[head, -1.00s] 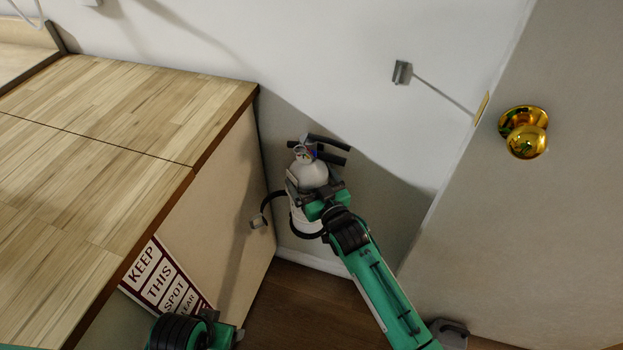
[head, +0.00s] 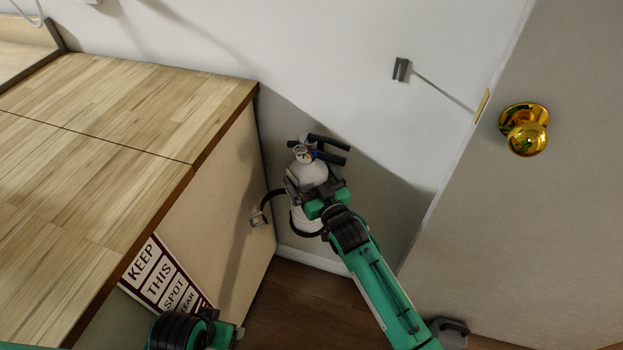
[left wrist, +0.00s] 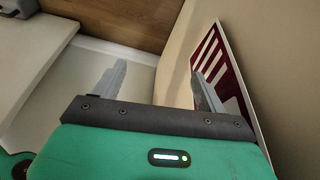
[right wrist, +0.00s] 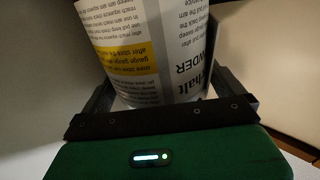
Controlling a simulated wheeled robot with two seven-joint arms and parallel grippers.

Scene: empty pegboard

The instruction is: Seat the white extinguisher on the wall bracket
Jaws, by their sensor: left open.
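The white extinguisher (head: 312,174) is upright near the wall, right of the cabinet's end. It has a black handle, a gauge and a black hose. Its lower end is partly hidden, so I cannot tell its height above the floor. My right gripper (head: 318,194) is shut around its body; in the right wrist view the fingers flank the labelled white cylinder (right wrist: 150,50). The wall bracket (head: 401,69), small and grey, is on the white wall, up and right of the extinguisher, apart from it. My left gripper (left wrist: 160,88) is open and empty, low beside the cabinet.
A wood-topped cabinet (head: 150,95) fills the left, with a "KEEP THIS SPOT CLEAR" sign (head: 165,280) on its side. A door with a brass knob (head: 524,130) stands at the right. The wall between the extinguisher and bracket is bare.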

